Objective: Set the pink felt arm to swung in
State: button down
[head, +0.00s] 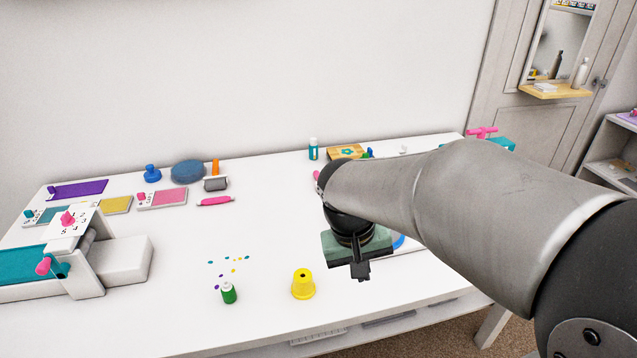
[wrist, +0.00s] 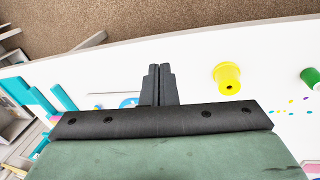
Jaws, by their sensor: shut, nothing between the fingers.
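A pink piece (head: 481,132) shows at the table's far right beside a teal block (head: 500,144). It looks like the pink felt arm, but it is small, and I cannot tell its exact angle. My arm hides part of that area. In the wrist view teal parts (wrist: 40,98) stand at the left, with a small pink bit (wrist: 56,118) by them. My gripper (head: 362,272) points down over the right front of the table, well apart from the pink piece. Its fingers (wrist: 160,70) are together and empty.
A yellow cup-like piece (head: 303,284) and a green bottle (head: 229,293) stand near the front edge, with small dots (head: 234,262) beside them. A white machine (head: 85,260) with pink knobs fills the left. Pads and stamps line the back. The table's middle is mostly clear.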

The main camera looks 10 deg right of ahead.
jog(key=w+a+t+h, duration=0.1)
jog(key=w+a, duration=0.2)
jog(key=w, duration=0.5)
jog(key=w+a+f+m+t+h+b, duration=0.1)
jog(key=w+a, duration=0.2)
jog(key=w, duration=0.5)
jog(key=w+a+m+t+h+b, duration=0.1)
jog(key=w+a, duration=0.3)
jog(key=w, duration=0.4)
jog(key=shift+f+h, duration=0.2)
jog(key=shift+h, duration=0.1)
jog(key=shift+w, duration=0.1)
jog(key=w+d+f, duration=0.1)
jog(key=d+f, duration=0.1)
jog(key=d, duration=0.1)
jog(key=d+f+p, duration=0.1)
jog(key=d+f, duration=0.2)
jog(key=w+d+f, duration=0.1)
jog(key=d+f, duration=0.2)
jog(key=shift+w, duration=0.35)
jog(key=shift+d, duration=0.1)
